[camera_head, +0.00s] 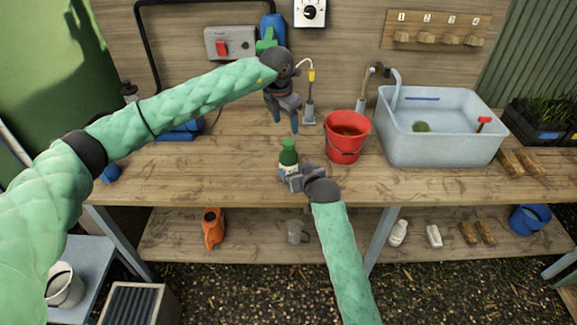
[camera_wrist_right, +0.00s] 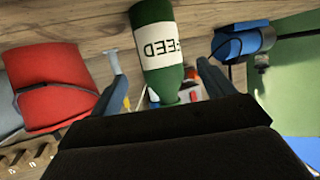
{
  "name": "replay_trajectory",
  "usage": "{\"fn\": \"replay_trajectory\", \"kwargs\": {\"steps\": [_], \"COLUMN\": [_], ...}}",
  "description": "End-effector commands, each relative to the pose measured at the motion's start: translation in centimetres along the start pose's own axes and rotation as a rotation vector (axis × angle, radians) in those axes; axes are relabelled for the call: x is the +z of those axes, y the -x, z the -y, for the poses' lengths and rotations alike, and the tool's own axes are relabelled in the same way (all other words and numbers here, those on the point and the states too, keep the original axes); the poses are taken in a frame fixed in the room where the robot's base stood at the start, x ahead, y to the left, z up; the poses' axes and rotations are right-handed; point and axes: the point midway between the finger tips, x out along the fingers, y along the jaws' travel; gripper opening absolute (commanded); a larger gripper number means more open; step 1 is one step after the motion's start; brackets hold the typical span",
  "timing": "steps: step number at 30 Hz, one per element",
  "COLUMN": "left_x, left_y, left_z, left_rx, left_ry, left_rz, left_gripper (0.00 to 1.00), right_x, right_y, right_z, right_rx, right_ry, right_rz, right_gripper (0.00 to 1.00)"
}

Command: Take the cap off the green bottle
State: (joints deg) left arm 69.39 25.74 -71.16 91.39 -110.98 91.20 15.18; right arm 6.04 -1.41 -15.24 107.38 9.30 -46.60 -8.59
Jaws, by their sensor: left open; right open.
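The green bottle (camera_head: 288,158) stands upright on the workbench, with a green cap (camera_head: 288,143) on top. In the right wrist view the bottle (camera_wrist_right: 155,28) appears upside down, with a white label reading FEED. My right gripper (camera_head: 287,177) is open low at the bottle's front; in its wrist view the bottle lies between the two spread fingers. I cannot tell whether they touch it. My left gripper (camera_head: 284,126) is open and empty, pointing down above and just behind the cap.
A red bucket (camera_head: 346,151) stands close right of the bottle. A grey sink (camera_head: 438,151) with a tap is farther right. The bench (camera_head: 225,170) is clear to the bottle's left. An orange container (camera_head: 213,230) sits on the lower shelf.

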Motion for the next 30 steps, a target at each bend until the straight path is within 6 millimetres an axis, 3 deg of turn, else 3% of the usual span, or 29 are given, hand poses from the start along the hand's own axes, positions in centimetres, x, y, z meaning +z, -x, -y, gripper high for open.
{"fn": "replay_trajectory", "kwargs": {"steps": [5,19,30], "left_x": [-0.1,0.0,0.0], "left_y": [0.0,0.0,0.0], "left_z": [0.0,0.0,0.0], "left_rx": [0.0,-0.001,-0.001], "left_ry": [0.011,0.011,0.011], "left_rz": [-0.003,-0.002,-0.001], "left_gripper": [0.61,0.61,0.61], "right_x": [0.0,0.0,0.0], "right_y": [-1.0,-6.9,-7.8], "right_z": [0.0,0.0,0.0], "right_rx": [0.0,0.0,0.0], "right_ry": [0.007,0.006,0.006], "right_rz": [0.0,0.0,0.0], "right_gripper": [0.81,0.81,0.81]}}
